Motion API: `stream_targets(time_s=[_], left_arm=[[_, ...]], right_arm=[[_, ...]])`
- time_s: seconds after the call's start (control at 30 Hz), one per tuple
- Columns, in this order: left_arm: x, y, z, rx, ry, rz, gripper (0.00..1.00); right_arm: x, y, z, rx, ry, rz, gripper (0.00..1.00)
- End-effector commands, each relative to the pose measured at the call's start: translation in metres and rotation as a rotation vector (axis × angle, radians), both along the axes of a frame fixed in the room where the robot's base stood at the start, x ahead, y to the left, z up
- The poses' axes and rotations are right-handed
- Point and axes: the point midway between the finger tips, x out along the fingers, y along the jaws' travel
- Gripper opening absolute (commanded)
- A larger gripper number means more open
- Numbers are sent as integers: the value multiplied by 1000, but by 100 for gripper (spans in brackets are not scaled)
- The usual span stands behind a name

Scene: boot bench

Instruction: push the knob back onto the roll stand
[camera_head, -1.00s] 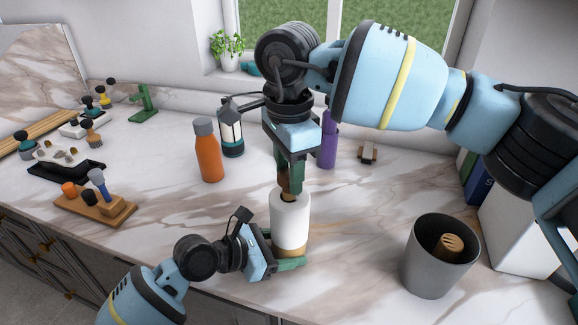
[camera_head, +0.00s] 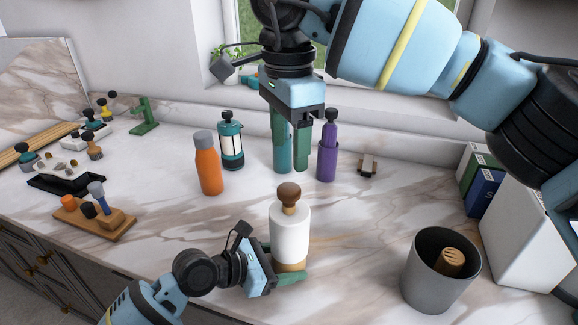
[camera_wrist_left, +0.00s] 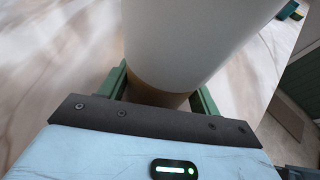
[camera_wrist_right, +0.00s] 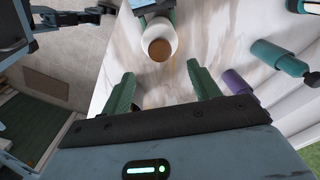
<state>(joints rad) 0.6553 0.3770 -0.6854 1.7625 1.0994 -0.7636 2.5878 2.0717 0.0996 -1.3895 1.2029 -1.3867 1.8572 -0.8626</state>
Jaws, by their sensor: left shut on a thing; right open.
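The roll stand, with a white roll (camera_head: 290,232) and a wooden base (camera_head: 291,266), stands upright near the counter's front edge. The brown knob (camera_head: 289,194) sits on top of the post above the roll; it also shows from above in the right wrist view (camera_wrist_right: 159,49). My left gripper (camera_head: 285,276) is shut on the wooden base, its green fingers on either side in the left wrist view (camera_wrist_left: 160,92). My right gripper (camera_head: 291,170) is open and empty, raised above and behind the stand, apart from the knob.
A grey bin (camera_head: 418,275) stands at the right. A wooden block with tools (camera_head: 112,222) is at the left. The counter around the stand is clear.

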Motion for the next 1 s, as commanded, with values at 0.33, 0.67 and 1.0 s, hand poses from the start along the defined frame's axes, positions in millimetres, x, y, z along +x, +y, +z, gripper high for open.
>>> stream_targets(time_s=[0.33,0.67,1.0], left_arm=[[0,0,0,0,0,0,22],[0,0,0,0,0,0,67],[0,0,0,0,0,0,88]], right_arm=[[0,0,35,0,1,0,61],[0,0,36,0,1,0,61],[0,0,36,0,1,0,61]])
